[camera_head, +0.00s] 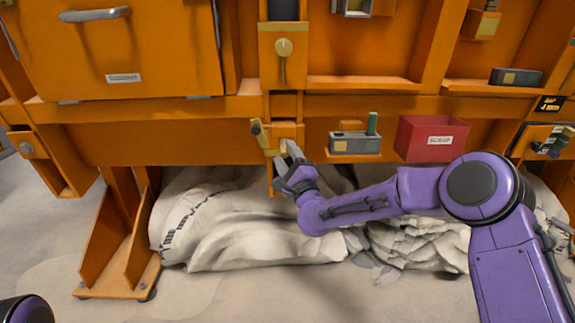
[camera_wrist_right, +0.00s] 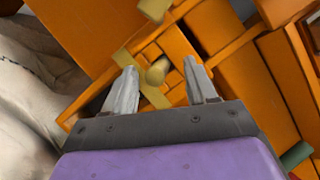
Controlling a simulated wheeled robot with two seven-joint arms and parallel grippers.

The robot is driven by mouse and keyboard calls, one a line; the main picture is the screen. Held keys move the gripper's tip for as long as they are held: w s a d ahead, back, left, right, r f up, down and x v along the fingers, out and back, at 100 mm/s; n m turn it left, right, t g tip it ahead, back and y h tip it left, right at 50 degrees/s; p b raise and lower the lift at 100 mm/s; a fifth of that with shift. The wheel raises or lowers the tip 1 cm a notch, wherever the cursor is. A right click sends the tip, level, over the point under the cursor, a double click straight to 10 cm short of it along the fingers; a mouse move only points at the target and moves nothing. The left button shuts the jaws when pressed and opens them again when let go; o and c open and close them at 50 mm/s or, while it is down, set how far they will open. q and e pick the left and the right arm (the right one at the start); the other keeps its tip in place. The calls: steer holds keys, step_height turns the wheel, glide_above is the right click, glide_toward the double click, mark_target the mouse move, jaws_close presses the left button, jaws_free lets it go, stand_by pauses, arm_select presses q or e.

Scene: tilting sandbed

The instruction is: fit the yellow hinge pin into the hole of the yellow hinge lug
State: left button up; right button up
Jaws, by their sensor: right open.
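My right gripper (camera_head: 287,160) is at the orange frame's lower middle. In the right wrist view my right gripper (camera_wrist_right: 163,85) is open, its fingers well apart. A dull-yellow cylinder, likely the yellow hinge pin (camera_wrist_right: 157,71), shows end-on between the fingers, with gaps on both sides. Yellow strips (camera_wrist_right: 123,58) edge the orange block behind it. A second dull-yellow round piece (camera_wrist_right: 155,8) shows at the top edge. In the head view a tilted yellow piece (camera_head: 258,132) is just up-left of the gripper. I cannot tell which piece is the hinge lug; its hole is not visible.
A grey block (camera_head: 355,143) with a green peg (camera_head: 372,123) and a red bin (camera_head: 428,138) are to the right. A large pale sack (camera_head: 240,225) lies below. Orange panels crowd the gripper.

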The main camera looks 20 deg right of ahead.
steer(key=s, duration=0.1)
steer(key=s+a, duration=0.1)
steer(key=s, duration=0.1)
steer(key=s+f+b, duration=0.1)
steer(key=s, duration=0.1)
steer(key=shift+s+a, duration=0.2)
steer(key=shift+a, duration=0.05)
